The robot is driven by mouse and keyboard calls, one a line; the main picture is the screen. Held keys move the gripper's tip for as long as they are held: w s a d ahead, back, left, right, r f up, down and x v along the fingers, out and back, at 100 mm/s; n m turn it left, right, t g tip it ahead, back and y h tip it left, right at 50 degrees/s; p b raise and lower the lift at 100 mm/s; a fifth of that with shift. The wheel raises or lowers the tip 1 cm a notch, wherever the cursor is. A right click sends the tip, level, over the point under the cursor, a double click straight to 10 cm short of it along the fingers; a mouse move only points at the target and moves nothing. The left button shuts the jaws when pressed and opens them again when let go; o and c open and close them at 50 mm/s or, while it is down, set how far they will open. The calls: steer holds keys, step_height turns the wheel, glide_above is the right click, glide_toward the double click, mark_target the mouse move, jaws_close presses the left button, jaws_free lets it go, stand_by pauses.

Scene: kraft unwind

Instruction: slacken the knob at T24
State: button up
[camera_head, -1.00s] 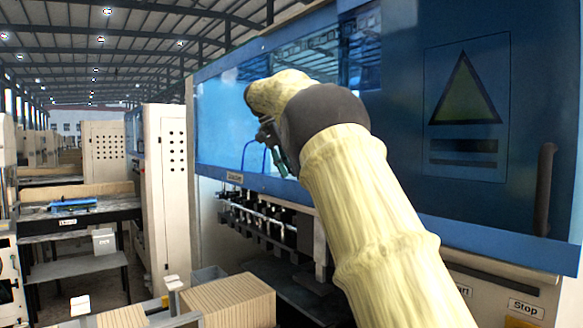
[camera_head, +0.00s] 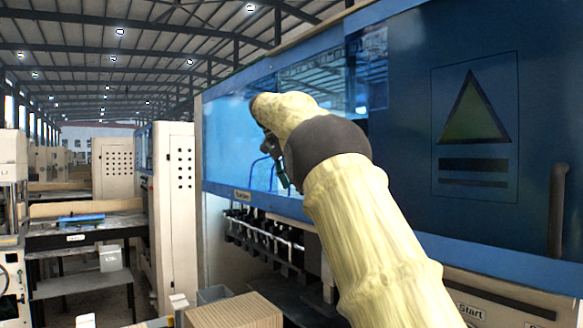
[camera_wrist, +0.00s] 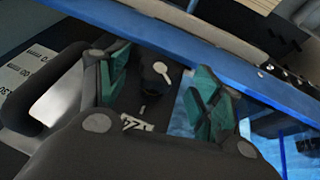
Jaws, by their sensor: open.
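In the wrist view a dark knob (camera_wrist: 153,76) with a white round-ended pointer mark sits between my gripper's green-padded fingers. A small white label (camera_wrist: 135,124) lies close to it; its turned, partly covered print looks like T24. My gripper (camera_wrist: 162,90) is open, with one finger on each side of the knob and a visible gap to both. Depth to the knob is hard to tell. In the head view my gripper (camera_head: 280,174) is small and partly hidden behind my arm, in front of the blue machine panel. The knob cannot be made out there.
A stack of brown board (camera_head: 235,312) stands at the bottom. A blue edge (camera_wrist: 200,65) crosses the wrist view.

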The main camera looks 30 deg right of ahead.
steer(key=shift+v, duration=2.45)
steer(key=shift+w, duration=0.1)
steer(key=shift+c, duration=0.2)
